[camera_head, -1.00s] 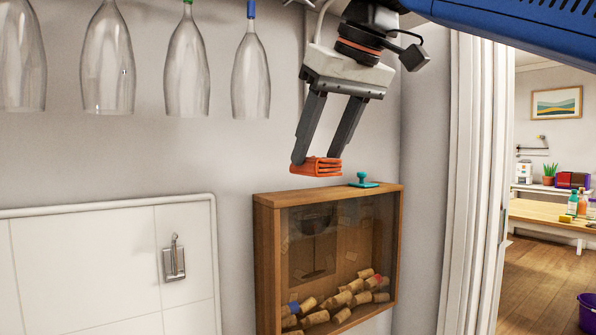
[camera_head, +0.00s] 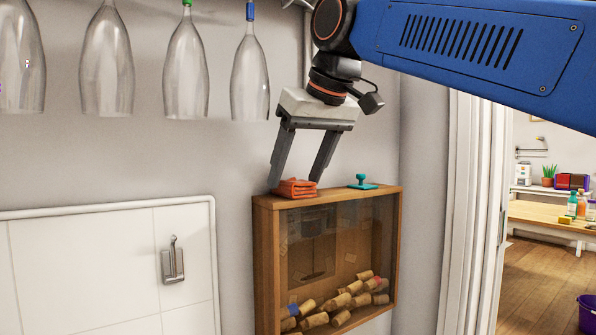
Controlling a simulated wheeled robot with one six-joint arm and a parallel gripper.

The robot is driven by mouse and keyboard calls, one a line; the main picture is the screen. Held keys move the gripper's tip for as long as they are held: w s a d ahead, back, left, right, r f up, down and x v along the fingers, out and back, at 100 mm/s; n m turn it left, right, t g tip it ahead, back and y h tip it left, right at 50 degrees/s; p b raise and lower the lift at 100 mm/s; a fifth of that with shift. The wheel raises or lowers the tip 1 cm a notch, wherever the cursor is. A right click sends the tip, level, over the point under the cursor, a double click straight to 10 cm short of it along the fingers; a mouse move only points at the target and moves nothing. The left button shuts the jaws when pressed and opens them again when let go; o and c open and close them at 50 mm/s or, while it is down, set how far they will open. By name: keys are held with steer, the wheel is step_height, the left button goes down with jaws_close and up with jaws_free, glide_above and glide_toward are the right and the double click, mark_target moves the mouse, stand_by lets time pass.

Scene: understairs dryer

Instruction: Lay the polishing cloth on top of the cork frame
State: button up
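The polishing cloth (camera_head: 296,190) is a small folded orange-red pad. It lies at the left end of the top of the cork frame, which it appears to touch. The cork frame (camera_head: 262,262) is a shallow wooden wall box with a clear front and several corks inside. My gripper (camera_head: 294,184) points down over the cloth, one finger on each side of it. The fingers look slightly apart from the cloth and open. Their exact contact with the cloth is too small to see clearly.
A teal knobbed piece (camera_head: 362,182) stands on the frame top, right of the cloth. Several glass vessels (camera_head: 250,75) hang at the upper left. A white panel with a metal latch (camera_head: 172,262) is on the left. A doorway opens at the right.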

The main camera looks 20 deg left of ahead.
stand_by(0.3)
steer(key=shift+s+d+r, duration=0.1)
steer(key=shift+r, duration=0.15)
steer(key=s+d, duration=0.8)
steer(key=d, duration=0.1)
steer(key=shift+d+r, duration=0.2)
steer(key=shift+r, duration=0.05)
steer(key=w+d+f+m+t+h, duration=0.1)
steer(key=d+f+m, duration=0.2)
steer(key=d+f, duration=0.8)
steer(key=w+d+f+m+h, duration=0.2)
steer(key=d+f, duration=0.9)
steer(key=s+d+f+m, duration=0.1)
steer(key=s+d+f, duration=0.2)
steer(key=f, duration=0.5)
steer(key=s+d+f+m+h, duration=0.1)
steer(key=s+d+f+m, duration=0.1)
steer(key=d+f, duration=0.4)
steer(key=s+d+f+m, duration=0.2)
steer(key=s+d+f, duration=0.2)
steer(key=f, duration=0.5)
steer(key=shift+s+d+f+h, duration=0.35)
steer(key=shift+s+h, duration=0.05)
steer(key=shift+s, duration=0.2)
